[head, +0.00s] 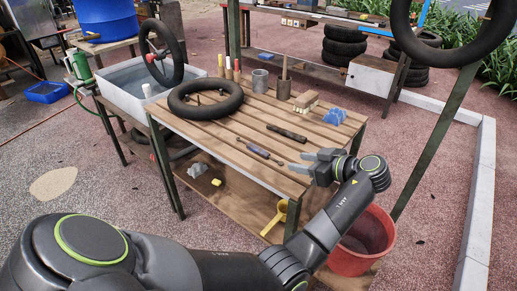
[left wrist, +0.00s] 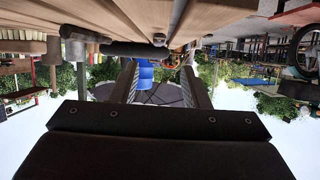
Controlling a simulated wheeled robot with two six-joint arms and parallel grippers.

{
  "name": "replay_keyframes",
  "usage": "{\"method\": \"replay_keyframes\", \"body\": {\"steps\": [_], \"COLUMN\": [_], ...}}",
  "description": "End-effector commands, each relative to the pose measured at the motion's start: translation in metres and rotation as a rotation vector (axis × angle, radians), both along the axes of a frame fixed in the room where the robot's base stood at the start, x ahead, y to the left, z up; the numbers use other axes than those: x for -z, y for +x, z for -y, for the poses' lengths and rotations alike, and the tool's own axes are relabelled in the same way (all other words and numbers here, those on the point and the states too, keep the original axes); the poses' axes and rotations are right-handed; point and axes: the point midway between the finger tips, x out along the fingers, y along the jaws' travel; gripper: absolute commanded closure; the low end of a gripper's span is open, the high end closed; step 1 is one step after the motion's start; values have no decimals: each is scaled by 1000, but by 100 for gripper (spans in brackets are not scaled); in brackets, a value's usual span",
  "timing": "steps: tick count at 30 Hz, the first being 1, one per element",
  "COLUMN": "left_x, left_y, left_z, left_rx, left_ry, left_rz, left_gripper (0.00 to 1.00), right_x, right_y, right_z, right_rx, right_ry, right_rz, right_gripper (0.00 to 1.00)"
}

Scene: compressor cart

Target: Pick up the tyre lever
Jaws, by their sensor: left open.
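An inner tube (head: 206,98) lies at the table's left. A grey cup (head: 260,80), a brush (head: 306,100) and a blue lump (head: 332,116) stand toward the back and right. A red bucket (head: 362,245) is on the ground below my left arm. The table's front middle is mostly clear.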

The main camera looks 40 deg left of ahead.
Motion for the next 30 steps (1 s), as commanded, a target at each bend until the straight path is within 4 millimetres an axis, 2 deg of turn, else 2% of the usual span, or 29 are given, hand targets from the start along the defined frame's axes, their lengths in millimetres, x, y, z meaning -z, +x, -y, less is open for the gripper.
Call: {"method": "replay_keyframes", "body": {"steps": [3,13,21,24,30], "left_x": [8,20,36,39,40], "left_y": [3,6,11,12,13], "left_z": [-23,-49,-86,-93,-94], "left_rx": [-2,-1,0,0,1], "left_ry": [3,1,2,1,0], "left_rz": [0,-1,-2,-1,-1], "left_gripper": [58,58,58,58,58], "right_x": [-2,-3,-5,-5,-4], "right_y": [0,-2,-5,-4,0], "right_z": [0,-1,-1,-1,-1], "right_rx": [0,0,-1,-1,-2], "right_ry": [1,1,1,1,1], "right_rz": [2,0,0,3,9], "right_gripper": [64,64,64,64,64]}}
